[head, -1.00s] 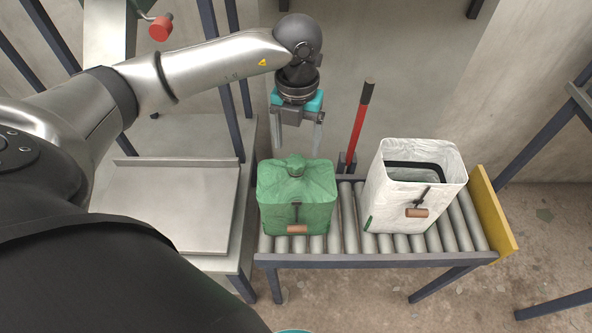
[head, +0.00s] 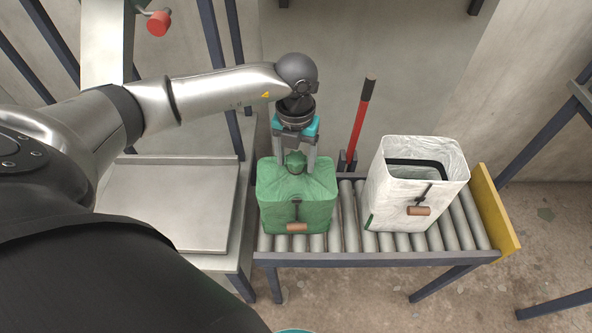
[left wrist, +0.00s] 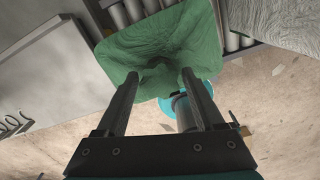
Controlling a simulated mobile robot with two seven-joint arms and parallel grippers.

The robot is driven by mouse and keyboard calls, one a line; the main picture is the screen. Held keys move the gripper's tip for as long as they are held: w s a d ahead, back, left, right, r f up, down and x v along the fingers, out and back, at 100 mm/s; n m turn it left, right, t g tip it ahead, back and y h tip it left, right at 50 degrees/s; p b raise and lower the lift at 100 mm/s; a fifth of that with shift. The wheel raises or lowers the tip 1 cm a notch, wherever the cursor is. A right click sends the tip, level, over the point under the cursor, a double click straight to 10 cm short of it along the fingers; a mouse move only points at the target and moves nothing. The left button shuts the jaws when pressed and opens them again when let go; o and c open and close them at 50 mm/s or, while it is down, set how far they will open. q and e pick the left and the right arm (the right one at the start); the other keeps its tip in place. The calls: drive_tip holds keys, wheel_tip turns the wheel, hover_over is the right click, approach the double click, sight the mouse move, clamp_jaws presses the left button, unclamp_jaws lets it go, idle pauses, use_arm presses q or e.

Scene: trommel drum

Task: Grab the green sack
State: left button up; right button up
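The green sack (head: 296,205) stands upright at the left end of the roller conveyor, with a gathered knob on top and a brown handle on its front. My left gripper (head: 296,167) points down over the sack, its two fingers apart on either side of the knob. In the left wrist view the sack (left wrist: 150,45) lies beyond the fingertips, and the open left gripper (left wrist: 160,74) has the knob between or just past its tips. Whether the fingers touch the knob I cannot tell. My right gripper is not in view.
An open white sack (head: 415,190) stands on the conveyor (head: 345,215) to the right, with bare rollers between the sacks. A red lever (head: 361,125) rises behind the conveyor. A yellow end plate (head: 495,212) closes its right end. A grey metal table (head: 170,205) stands at left.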

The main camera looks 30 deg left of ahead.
use_arm(q)
clamp_jaws()
idle(0.3)
drive_tip(key=shift+w+r, duration=0.1)
drive_tip(key=shift+r, duration=0.05)
idle(0.7)
